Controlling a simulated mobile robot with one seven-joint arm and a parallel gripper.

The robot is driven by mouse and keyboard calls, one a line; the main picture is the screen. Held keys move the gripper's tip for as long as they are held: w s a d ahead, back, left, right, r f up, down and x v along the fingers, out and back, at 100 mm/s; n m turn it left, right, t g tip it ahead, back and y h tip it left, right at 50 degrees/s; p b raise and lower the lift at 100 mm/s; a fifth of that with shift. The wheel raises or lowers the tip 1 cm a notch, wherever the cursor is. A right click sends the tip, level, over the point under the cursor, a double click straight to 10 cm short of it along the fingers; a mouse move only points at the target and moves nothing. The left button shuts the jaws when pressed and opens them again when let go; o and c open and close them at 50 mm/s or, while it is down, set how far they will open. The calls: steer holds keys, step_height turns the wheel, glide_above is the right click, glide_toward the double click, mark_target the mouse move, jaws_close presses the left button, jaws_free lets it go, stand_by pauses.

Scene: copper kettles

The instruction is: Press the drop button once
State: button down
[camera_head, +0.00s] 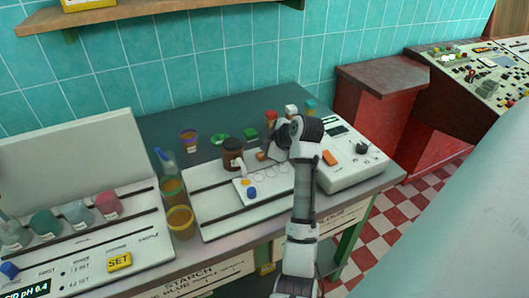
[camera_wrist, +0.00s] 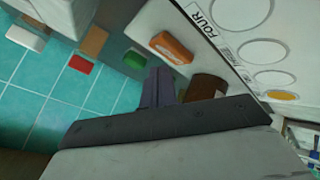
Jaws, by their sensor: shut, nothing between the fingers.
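An orange button (camera_wrist: 170,47) sits on a white panel (camera_wrist: 210,12) marked "FOUR" in the wrist view. No "DROP" wording is readable. In the head view a small orange-brown piece (camera_head: 262,155) shows at the panel's far edge, beside my gripper (camera_head: 272,153). In the wrist view my gripper (camera_wrist: 158,88) is shut and empty, its dark fingertips close to the orange button. I cannot tell whether they touch it. The white panel (camera_head: 270,184) in the head view has a row of circles, a yellow disc and a blue knob. My arm hides part of it.
A brown jar (camera_head: 233,154) stands left of my gripper. A white instrument (camera_head: 350,160) with an orange switch (camera_head: 330,157) is to the right. Red (camera_head: 271,118), white (camera_head: 291,110) and green (camera_head: 250,134) capped items stand behind. Orange cups (camera_head: 180,221) stand at left.

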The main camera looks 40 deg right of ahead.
steer(key=shift+r, duration=0.1)
steer(key=shift+r+p, duration=1.55)
steer(key=shift+r, duration=0.95)
steer(key=shift+f, duration=0.1)
